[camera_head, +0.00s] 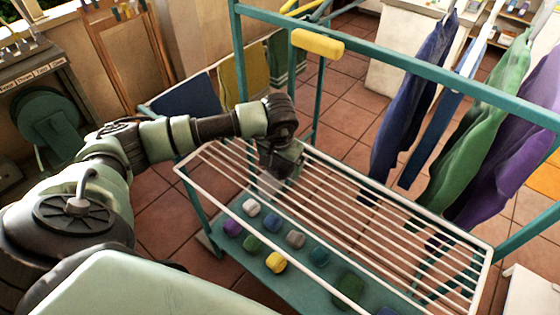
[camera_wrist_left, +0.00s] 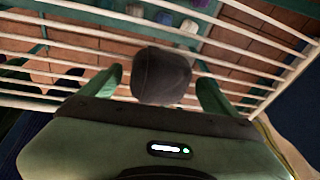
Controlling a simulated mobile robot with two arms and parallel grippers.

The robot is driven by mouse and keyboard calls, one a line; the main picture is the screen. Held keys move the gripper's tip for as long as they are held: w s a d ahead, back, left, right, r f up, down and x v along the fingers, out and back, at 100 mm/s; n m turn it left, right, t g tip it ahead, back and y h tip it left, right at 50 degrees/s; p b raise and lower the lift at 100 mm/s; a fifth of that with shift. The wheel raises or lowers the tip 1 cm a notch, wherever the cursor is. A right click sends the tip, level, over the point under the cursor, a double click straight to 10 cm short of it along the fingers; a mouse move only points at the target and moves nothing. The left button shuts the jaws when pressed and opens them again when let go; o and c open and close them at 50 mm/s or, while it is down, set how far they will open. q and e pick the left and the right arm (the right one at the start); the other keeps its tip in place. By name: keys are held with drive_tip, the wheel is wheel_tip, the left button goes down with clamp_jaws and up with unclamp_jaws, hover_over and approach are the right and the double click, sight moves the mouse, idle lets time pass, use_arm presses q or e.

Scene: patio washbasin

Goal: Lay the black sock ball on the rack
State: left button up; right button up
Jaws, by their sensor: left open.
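The black sock ball (camera_wrist_left: 162,75) is a dark, rounded lump in the left wrist view. It sits between the two green fingers of my left gripper (camera_wrist_left: 161,88), with a small gap on each side. My left gripper (camera_head: 279,172) is open, low over the left part of the white wire rack (camera_head: 385,213). The rack's bars (camera_wrist_left: 60,60) show directly behind the ball; whether it touches them I cannot tell for sure. In the head view I cannot make out the ball beside the dark gripper. My right gripper is not in view.
Several coloured sock balls, such as a yellow one (camera_head: 276,262), lie on the teal shelf (camera_head: 228,272) below the rack. Clothes, including a green garment (camera_head: 470,150), hang from the teal frame (camera_head: 420,68) at right. The rack's middle and right are bare.

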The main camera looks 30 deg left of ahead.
use_arm(q)
drive_tip(key=b+v, duration=0.2)
drive_tip(key=v, duration=1)
drive_tip(key=shift+r, duration=0.15)
